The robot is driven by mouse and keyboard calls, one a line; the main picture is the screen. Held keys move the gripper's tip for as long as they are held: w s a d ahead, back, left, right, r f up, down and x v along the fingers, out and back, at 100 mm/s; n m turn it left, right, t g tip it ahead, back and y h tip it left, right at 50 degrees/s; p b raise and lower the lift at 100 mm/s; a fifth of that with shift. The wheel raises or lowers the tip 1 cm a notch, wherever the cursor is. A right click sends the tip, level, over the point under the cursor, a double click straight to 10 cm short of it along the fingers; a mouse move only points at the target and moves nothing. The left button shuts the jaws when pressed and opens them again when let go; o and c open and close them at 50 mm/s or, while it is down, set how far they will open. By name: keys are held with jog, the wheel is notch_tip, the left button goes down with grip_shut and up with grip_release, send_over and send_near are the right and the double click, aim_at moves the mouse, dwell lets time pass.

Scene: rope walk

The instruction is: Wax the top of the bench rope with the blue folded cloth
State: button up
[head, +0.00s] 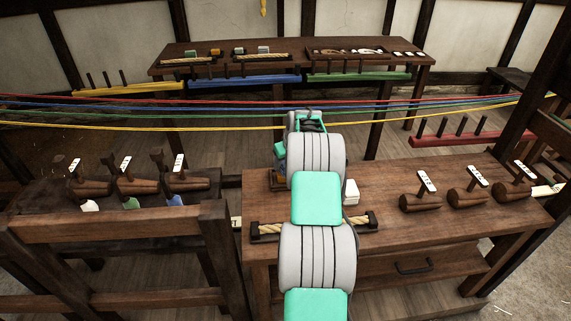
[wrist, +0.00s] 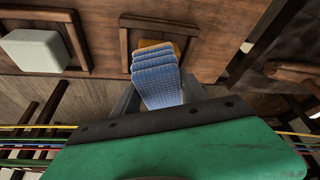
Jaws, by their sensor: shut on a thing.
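The blue folded cloth (wrist: 158,82) is between the fingers of my gripper (wrist: 155,102), which is shut on it. In the wrist view its folded layers stick out past the fingers. Its far end overlaps an amber block (wrist: 152,44) in a wooden tray (wrist: 124,50); I cannot tell whether they touch. The bench rope (head: 268,229) is a tan twisted length between dark end holders near the front of the bench (head: 385,185). My arm crosses in front of its middle in the head view. My gripper is beyond the rope, mostly hidden by my arm.
A pale block (head: 351,190) stands right of my arm; it also shows in the wrist view (wrist: 35,48). Wooden mallet-like tools (head: 420,202) lie on the bench's right. Coloured strands (head: 200,108) stretch across behind the bench. A back table (head: 290,52) holds small items.

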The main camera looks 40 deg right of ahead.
dwell(0.6)
jog(key=shift+r+p, duration=1.45)
jog(key=shift+r, duration=2)
